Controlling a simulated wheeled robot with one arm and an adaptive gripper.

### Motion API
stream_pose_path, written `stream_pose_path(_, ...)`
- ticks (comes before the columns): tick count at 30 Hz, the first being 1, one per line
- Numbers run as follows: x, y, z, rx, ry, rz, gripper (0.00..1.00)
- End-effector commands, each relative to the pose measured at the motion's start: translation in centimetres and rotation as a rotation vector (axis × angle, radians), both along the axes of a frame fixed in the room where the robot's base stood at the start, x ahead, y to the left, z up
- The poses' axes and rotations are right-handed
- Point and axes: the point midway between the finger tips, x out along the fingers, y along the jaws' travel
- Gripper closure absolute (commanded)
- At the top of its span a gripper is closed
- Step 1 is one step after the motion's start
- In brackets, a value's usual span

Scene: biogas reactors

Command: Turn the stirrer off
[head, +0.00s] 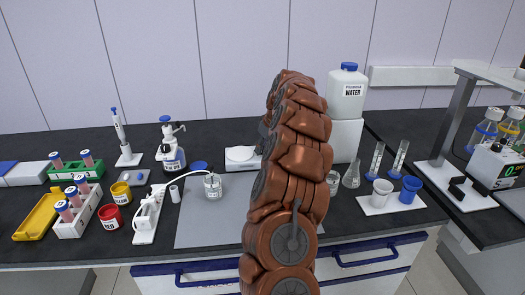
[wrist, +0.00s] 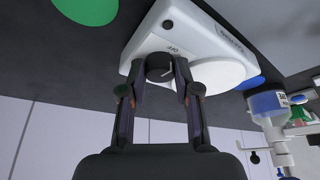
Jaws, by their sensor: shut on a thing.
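In the wrist view, the stirrer (wrist: 197,28) is a white box with a round white plate (wrist: 222,73) and a dark knob (wrist: 159,67) with a pale pointer line. The letters "OFF" show beside the knob. My gripper (wrist: 160,72) has its two fingers closed around the knob, one on each side. In the head view, the stirrer (head: 241,155) stands at the back of the bench, partly hidden behind my arm. My gripper is hidden there behind the arm.
A white water bottle (head: 348,92) stands on a white block right of my arm. A glass bottle (head: 213,186) with a tube stands on the grey mat (head: 200,230). A blue disc (wrist: 250,83) lies beside the stirrer. A bottle-top dispenser (head: 171,150) stands to the left.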

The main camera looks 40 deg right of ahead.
Motion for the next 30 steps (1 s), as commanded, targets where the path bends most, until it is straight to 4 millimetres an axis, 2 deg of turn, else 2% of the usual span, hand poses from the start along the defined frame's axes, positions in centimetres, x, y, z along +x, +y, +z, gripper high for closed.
stream_pose_path(12, 0.01, -0.05, -0.14, 0.002, 0.001, 0.148, 1.00)
stream_pose_path(27, 0.01, -0.07, -0.07, 0.001, 0.001, 0.164, 1.00)
stream_pose_path(28, 0.01, -0.07, -0.07, 0.001, 0.001, 0.164, 0.67)
stream_pose_path(30, 0.02, -0.08, -0.07, 0.002, 0.001, 0.163, 0.59)
